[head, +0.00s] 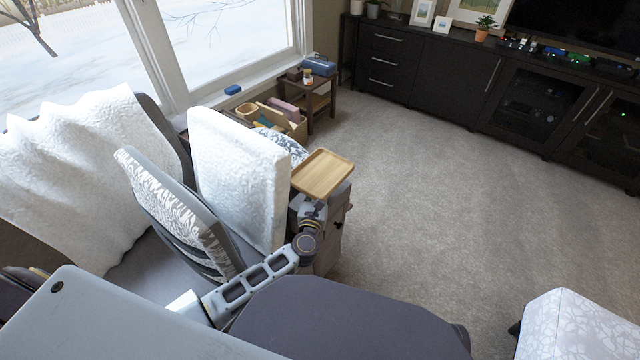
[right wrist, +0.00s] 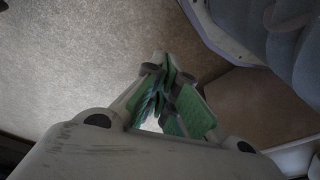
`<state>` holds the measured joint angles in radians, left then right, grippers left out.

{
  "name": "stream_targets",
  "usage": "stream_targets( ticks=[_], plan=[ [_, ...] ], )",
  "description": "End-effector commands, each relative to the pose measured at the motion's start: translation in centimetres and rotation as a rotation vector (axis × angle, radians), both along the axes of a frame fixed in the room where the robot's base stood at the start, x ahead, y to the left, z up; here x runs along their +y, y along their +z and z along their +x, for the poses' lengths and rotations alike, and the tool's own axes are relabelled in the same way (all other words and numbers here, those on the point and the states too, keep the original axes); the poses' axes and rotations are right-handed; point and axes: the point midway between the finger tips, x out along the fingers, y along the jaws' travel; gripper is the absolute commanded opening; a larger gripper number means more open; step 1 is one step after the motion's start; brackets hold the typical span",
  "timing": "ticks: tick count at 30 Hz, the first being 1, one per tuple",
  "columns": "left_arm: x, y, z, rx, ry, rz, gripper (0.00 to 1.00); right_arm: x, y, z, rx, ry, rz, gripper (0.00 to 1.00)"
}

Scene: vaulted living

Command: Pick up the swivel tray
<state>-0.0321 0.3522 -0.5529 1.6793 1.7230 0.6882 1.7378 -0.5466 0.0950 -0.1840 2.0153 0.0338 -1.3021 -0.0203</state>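The swivel tray is a light wooden rectangular tray (head: 323,174) with a low rim, sitting level over the sofa's grey arm in the head view. Its support below is hidden. My left gripper (head: 314,207) is just below the tray's near edge, pointing up towards it. The gripper is small and partly hidden, so I cannot tell whether it touches the tray or how far its fingers are apart. My right gripper (right wrist: 165,66) shows only in the right wrist view. Its green-padded fingers meet at the tips, with nothing seen between them, above the carpet.
A white cushion (head: 238,180) and a patterned pillow (head: 175,215) stand on the sofa left of the tray. A small side table (head: 322,104) is behind it. A dark cabinet (head: 440,75) lines the back wall. Open carpet (head: 430,190) lies to the right.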

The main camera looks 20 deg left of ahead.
Motion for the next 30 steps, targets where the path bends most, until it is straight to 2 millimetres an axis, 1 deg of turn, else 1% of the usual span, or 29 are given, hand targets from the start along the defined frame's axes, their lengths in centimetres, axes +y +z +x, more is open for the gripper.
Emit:
stream_targets(
  ticks=[6, 11, 13, 15, 30],
  plan=[
    [0.0, 0.7, 0.0, -0.002, 0.001, -0.001, 0.00, 0.0, 0.0, 0.1, -0.002, 0.000, -0.001, 0.00],
    [0.0, 1.8, 0.0, -0.002, 0.002, -0.003, 0.00, -0.1, -0.5, 0.2, -0.006, -0.001, -0.004, 0.00],
    [0.0, 2.4, 0.0, -0.002, 0.001, -0.003, 0.00, -0.3, -1.2, 0.3, -0.002, -0.002, -0.008, 0.00],
    [0.0, 3.1, 0.0, -0.003, 0.000, -0.003, 0.00, -0.5, -2.3, 0.2, 0.002, -0.006, -0.011, 0.00],
    [0.0, 7.5, 0.0, -0.002, 0.000, -0.003, 0.00, -1.8, -7.8, -0.5, -0.019, -0.014, -0.030, 0.00]
  ],
)
